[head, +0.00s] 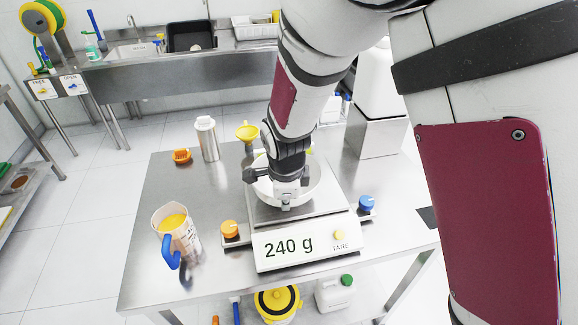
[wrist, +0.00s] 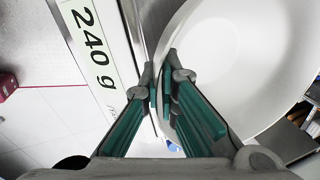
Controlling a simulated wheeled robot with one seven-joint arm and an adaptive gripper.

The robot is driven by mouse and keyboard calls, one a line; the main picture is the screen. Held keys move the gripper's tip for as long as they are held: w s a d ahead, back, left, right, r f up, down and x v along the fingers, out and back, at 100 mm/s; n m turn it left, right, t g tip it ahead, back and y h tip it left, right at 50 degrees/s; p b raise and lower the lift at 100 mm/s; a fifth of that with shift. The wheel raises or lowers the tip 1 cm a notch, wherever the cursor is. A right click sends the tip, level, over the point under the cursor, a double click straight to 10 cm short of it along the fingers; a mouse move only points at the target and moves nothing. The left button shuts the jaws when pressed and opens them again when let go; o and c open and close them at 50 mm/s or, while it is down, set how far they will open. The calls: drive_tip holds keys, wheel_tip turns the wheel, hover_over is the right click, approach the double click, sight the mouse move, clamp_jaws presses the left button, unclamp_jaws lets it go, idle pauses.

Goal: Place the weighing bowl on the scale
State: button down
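The white weighing bowl (head: 313,184) is at the scale's steel plate in the head view, partly hidden behind my gripper. The scale (head: 305,248) stands on the steel table, and its display reads 240 g. My gripper (head: 286,200) points down at the bowl's near rim. In the wrist view, the bowl (wrist: 235,60) fills the right side, and the fingers of my gripper (wrist: 162,85) are close together with the bowl's rim between their tips. The scale's display (wrist: 92,45) lies just left of the fingers. The contact between bowl and plate is mostly hidden.
A measuring jug (head: 176,232) with yellow contents stands left of the scale. An orange knob (head: 230,229) and a blue knob (head: 366,203) flank it. A steel canister (head: 207,140), yellow funnel (head: 247,131) and orange item (head: 181,156) stand behind.

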drive_tip(key=c, duration=1.8)
unclamp_jaws()
drive_tip(key=shift+f, duration=0.1)
drive_tip(key=p+v, duration=0.1)
drive_tip(key=v, duration=1.1)
drive_tip(key=s+d+r+n+y, duration=0.1)
drive_tip(key=s+d+r+n, duration=0.3)
drive_tip(key=d+r, duration=0.45)
drive_tip(key=s+d+r+n+t, duration=0.1)
drive_tip(key=s+d+r+n, duration=0.2)
drive_tip(key=s+d+n, duration=0.3)
drive_tip(key=s+d+r+n+t+h, duration=0.1)
drive_tip(key=s+d+r+n, duration=0.3)
drive_tip(key=s+d+n, duration=0.2)
drive_tip(key=shift+s+d+n+t, duration=0.4)
drive_tip(key=shift+s+d, duration=0.45)
drive_tip(key=shift+s, duration=0.3)
